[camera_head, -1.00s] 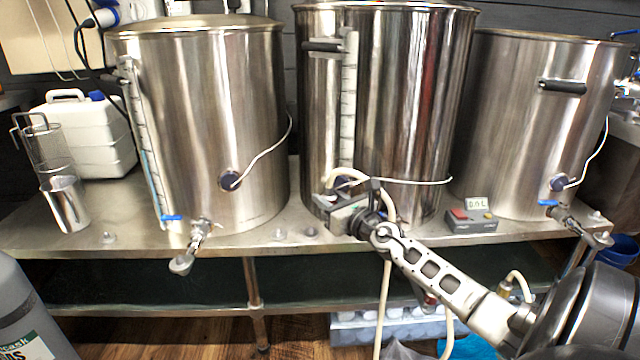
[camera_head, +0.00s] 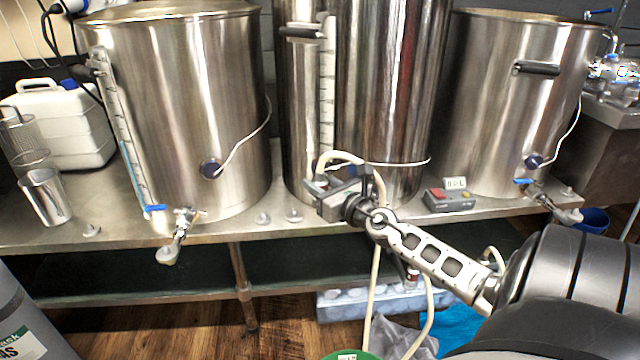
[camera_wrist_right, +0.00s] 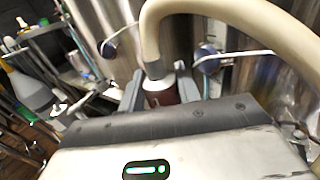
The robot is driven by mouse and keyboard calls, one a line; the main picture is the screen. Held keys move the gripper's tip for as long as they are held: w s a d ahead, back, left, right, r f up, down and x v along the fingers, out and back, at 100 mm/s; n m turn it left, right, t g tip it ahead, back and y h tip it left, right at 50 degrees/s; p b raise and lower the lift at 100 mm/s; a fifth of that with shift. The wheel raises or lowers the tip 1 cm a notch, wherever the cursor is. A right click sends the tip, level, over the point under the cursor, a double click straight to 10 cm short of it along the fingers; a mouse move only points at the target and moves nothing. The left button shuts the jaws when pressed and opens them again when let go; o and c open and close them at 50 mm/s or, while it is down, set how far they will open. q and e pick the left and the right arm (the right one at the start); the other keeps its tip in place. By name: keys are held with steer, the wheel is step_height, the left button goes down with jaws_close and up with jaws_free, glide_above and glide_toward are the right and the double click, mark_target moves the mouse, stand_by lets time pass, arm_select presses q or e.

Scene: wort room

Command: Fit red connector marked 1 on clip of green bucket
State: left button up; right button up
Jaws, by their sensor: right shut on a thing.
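My right gripper (camera_head: 328,192) is shut on a dark red connector (camera_wrist_right: 160,93) at the end of a cream hose (camera_head: 374,290). The wrist view shows the connector between the two fingers, with the hose (camera_wrist_right: 158,30) arching up from it. A mark on it cannot be read. In the head view the gripper hides most of it. It is held in front of the middle steel kettle. Only the rim of a green bucket (camera_head: 366,355), with a white label, shows at the bottom edge of the head view. Its clip cannot be made out. My left gripper is out of view.
Three steel kettles with taps stand on a metal bench (camera_head: 120,232). A red-and-grey control box (camera_head: 449,199) is right of the gripper. A crate (camera_head: 340,304) and a blue bag (camera_head: 458,328) lie low by the hanging hose. A grey keg (camera_head: 25,320) stands at lower left.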

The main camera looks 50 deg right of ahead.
mark_target(320, 172)
steer(key=shift+r+p, duration=1.85)
steer(key=shift+r, duration=0.25)
